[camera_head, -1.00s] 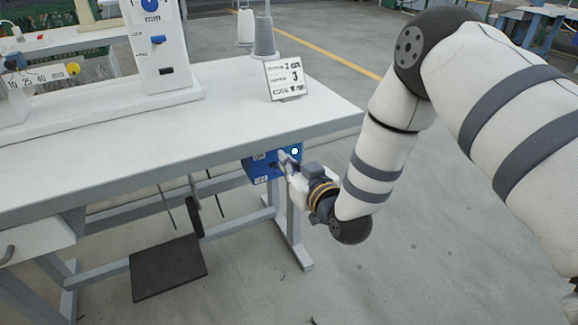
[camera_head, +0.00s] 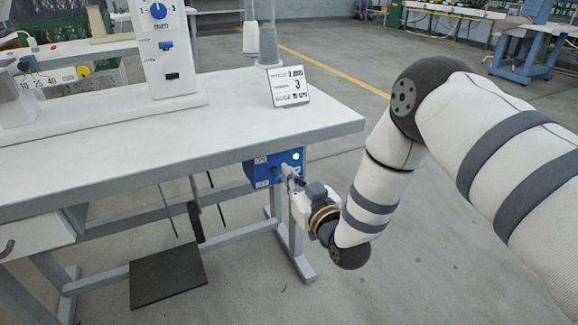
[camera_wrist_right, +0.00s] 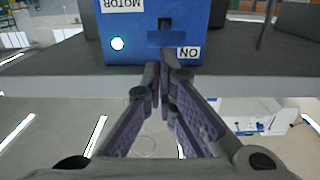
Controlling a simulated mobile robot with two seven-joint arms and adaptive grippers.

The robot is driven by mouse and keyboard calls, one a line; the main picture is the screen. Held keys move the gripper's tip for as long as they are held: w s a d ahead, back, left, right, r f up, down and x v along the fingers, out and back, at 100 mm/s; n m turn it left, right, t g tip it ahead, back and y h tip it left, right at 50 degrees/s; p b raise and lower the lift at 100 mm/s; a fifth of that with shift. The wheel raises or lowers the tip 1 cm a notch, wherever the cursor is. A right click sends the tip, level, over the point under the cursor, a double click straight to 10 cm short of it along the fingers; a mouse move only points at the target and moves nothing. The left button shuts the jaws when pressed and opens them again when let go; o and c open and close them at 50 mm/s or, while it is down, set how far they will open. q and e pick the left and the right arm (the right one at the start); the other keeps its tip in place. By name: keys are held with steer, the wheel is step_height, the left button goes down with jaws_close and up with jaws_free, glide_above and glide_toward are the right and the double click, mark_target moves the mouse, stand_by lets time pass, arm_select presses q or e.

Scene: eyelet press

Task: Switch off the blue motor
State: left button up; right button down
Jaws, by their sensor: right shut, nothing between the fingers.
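The blue motor box (camera_head: 254,172) hangs under the front right edge of the white table. Its ON label is at the upper left of its face and OFF is below it. A pale lamp (camera_head: 296,156) glows at its upper right. In the right wrist view the blue box (camera_wrist_right: 136,22) appears upside down, with the lit lamp (camera_wrist_right: 117,43), a blue switch piece (camera_wrist_right: 168,38) and the ON label. My right gripper (camera_head: 286,170) is shut and empty, its fingertips (camera_wrist_right: 163,68) close to the box face. Contact cannot be told. My left gripper is out of view.
The white table (camera_head: 170,140) carries a machine (camera_head: 160,50), thread cones and a small sign (camera_head: 289,87). A table leg stands just below the box, near my right gripper. A dark pedal (camera_head: 168,277) lies below. The floor to the right is open.

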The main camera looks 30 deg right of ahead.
steer(key=shift+s+f, duration=0.15)
steer(key=shift+f, duration=0.6)
steer(key=shift+s+f, duration=0.15)
steer(key=shift+f, duration=0.55)
steer(key=shift+r, duration=0.1)
stand_by(0.4)
